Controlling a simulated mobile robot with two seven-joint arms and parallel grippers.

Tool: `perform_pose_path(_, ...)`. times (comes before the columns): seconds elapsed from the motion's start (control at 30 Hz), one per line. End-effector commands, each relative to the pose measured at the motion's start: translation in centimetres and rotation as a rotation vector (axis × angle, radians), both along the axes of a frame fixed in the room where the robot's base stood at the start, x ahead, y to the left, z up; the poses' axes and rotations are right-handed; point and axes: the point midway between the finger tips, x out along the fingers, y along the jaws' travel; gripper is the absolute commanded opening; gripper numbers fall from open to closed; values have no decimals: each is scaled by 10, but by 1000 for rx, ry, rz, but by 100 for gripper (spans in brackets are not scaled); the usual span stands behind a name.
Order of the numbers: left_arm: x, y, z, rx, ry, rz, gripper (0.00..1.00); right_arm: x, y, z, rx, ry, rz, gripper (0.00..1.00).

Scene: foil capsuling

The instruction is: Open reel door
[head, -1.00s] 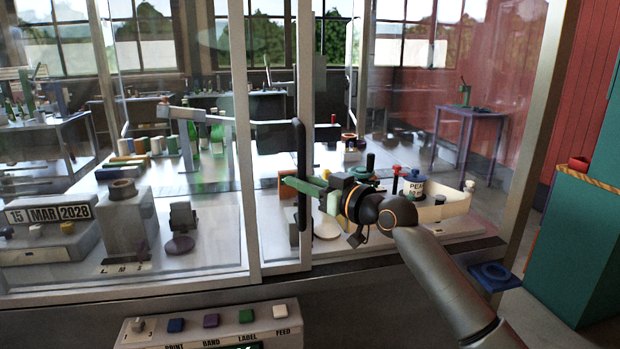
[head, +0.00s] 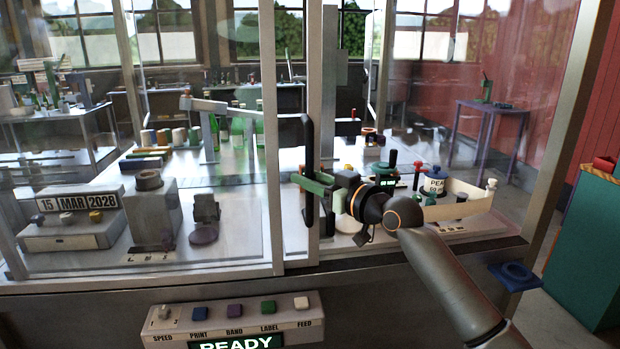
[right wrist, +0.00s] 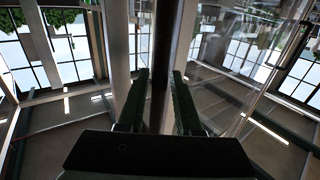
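A tall black bar handle (head: 309,150) stands upright on the metal frame of a clear glass panel (head: 225,215) at the front of the machine enclosure. I cannot tell from a label whether this is the reel door. My right gripper (head: 311,187) reaches the handle from the right, with its green fingers around it. In the right wrist view, the handle (right wrist: 163,70) runs upright between the two fingers, with a slim gap beside it, so the gripper looks open. My left gripper is not in view.
A button panel (head: 236,313) with a READY display is below the enclosure. Behind the glass are a date block (head: 72,205), a grey block (head: 153,212) and several bottles. A light tray (head: 462,207) is right of my gripper. A teal cabinet (head: 585,250) stands far right.

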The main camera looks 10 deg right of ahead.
Motion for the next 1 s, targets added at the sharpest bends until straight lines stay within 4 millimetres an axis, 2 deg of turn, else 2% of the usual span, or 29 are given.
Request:
perform_pose_path(0.03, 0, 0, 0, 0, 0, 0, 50, 0, 0, 0, 1, -1, 0, 40)
perform_pose_path(0.13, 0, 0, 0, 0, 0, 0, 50, 0, -1, 1, 1, -1, -1, 51)
perform_pose_path(0.53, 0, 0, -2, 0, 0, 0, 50, -5, -6, 0, 0, -4, -3, 52)
perform_pose_path(0.67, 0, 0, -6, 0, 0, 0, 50, -18, -16, -1, -1, -4, -3, 52)
perform_pose_path(1.0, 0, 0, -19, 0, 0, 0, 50, -69, -52, -2, -2, -3, -3, 52)
